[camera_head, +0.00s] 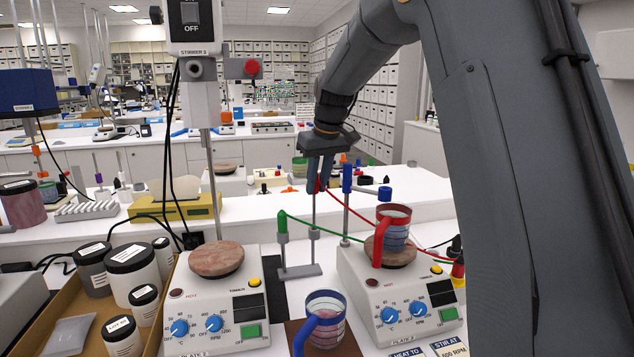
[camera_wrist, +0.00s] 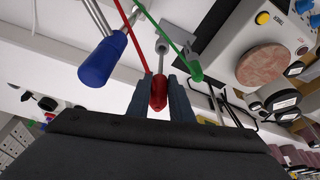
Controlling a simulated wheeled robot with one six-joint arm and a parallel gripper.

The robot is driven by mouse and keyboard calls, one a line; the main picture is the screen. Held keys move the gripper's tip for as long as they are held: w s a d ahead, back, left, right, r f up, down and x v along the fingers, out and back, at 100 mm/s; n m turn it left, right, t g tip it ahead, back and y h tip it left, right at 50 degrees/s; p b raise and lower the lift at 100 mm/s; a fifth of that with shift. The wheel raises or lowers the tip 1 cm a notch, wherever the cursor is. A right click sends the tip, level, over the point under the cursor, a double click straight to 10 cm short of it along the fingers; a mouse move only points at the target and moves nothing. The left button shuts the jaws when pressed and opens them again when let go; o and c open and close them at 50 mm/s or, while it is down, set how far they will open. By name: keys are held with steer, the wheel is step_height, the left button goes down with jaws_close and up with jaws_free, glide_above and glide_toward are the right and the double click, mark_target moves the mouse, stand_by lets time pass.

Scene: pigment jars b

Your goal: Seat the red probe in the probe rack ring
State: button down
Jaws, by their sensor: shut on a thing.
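My gripper (camera_head: 318,186) is shut on the red probe (camera_wrist: 158,92), seen between the fingertips in the wrist view. In the head view only a little red shows at the fingers. The green probe (camera_head: 282,237) stands upright at the rack's left.
A blue-topped post (camera_head: 347,178) stands close right of my gripper. A red cable (camera_head: 350,213) and a green cable (camera_head: 325,229) cross to the right. A red-handled beaker (camera_head: 393,228) sits on the right hotplate (camera_head: 400,285). A blue-handled beaker (camera_head: 325,325) stands in front.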

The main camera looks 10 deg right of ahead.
steer(key=shift+f+b, duration=0.65)
steer(key=shift+f, duration=0.8)
steer(key=shift+r, duration=0.1)
step_height(320, 180, up, 6)
steer(key=p, duration=0.5)
steer(key=shift+r, duration=0.15)
stand_by(0.8)
stand_by(0.4)
steer(key=shift+p, duration=0.5)
stand_by(1.2)
